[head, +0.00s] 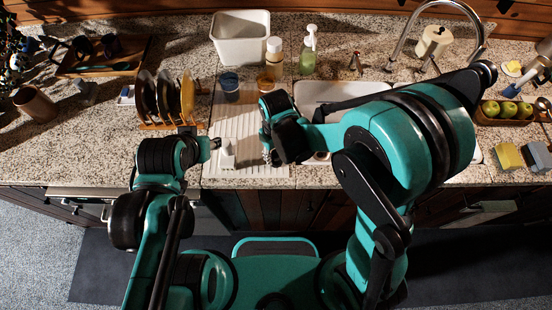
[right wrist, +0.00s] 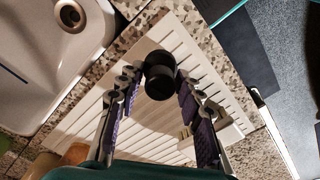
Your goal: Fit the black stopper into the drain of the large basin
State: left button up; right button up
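The black stopper (right wrist: 160,80) is between the fingertips of my right gripper (right wrist: 158,78) in the right wrist view, above the white ribbed drainboard. The fingers look closed on its sides. In the head view the right gripper (head: 266,135) hangs over the drainboard's right edge; the stopper is hard to make out there. The white basin (head: 325,90) lies to its right, partly hidden by my right arm. In the right wrist view the basin (right wrist: 45,75) is at upper left, with a round drain (right wrist: 71,15). My left gripper (head: 212,143) is near the drainboard's left edge; its opening is unclear.
A small white object (head: 227,155) stands on the drainboard (head: 240,125). A dish rack with plates (head: 165,98) is at left. A blue cup (head: 230,86), bottles and a white tub (head: 240,38) stand behind.

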grip_shut()
pick_arm(q)
jog(key=shift+r, duration=0.1)
pick_arm(e)
jog(key=shift+r, duration=0.1)
jog(key=shift+r+p, duration=1.45)
jog(key=shift+r, duration=0.5)
pick_arm(q)
notch_tip(320, 180, up, 3)
jog(key=shift+f, duration=0.2)
pick_arm(e)
jog(key=shift+w+f, duration=0.1)
